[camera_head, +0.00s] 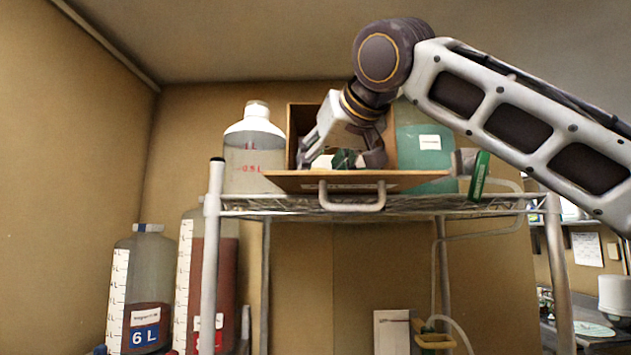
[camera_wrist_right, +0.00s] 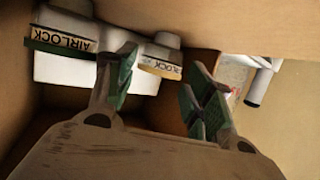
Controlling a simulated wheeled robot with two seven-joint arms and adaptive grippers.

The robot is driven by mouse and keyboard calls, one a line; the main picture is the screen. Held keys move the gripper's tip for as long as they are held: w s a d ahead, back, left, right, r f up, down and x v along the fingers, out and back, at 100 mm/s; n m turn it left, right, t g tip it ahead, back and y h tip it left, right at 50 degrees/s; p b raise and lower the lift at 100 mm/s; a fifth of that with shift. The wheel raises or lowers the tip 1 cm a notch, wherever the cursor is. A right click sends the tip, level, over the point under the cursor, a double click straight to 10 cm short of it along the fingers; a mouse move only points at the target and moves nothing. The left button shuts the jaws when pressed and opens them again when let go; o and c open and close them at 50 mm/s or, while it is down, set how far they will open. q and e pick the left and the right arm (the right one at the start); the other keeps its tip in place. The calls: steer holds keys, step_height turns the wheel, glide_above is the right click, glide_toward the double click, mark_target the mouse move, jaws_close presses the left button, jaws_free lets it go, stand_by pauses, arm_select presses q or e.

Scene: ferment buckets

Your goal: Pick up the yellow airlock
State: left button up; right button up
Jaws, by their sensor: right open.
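The yellow airlock (camera_wrist_right: 161,70) is a white piece with a tan-yellow band and a partly hidden AIRLOCK label, seen upside down in the right wrist view. It is inside an open wooden box (camera_head: 297,120) on the wire shelf. My right gripper (camera_head: 341,156) reaches into the box. Its fingers are open, with green pads, and they also show in the right wrist view (camera_wrist_right: 163,62). The yellow airlock appears between and beyond the fingertips; I cannot tell whether they touch it. My left gripper is not in view.
A second airlock (camera_wrist_right: 62,42) with a green band is left of it in the wrist view. The box's lowered front panel (camera_head: 290,182) has a handle (camera_head: 352,207). A clear bottle (camera_head: 253,165) and a green-liquid container (camera_head: 423,150) flank the box closely.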

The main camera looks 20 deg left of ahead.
steer(key=shift+p+x, duration=0.35)
steer(key=shift+x, duration=1)
steer(key=c, duration=0.6)
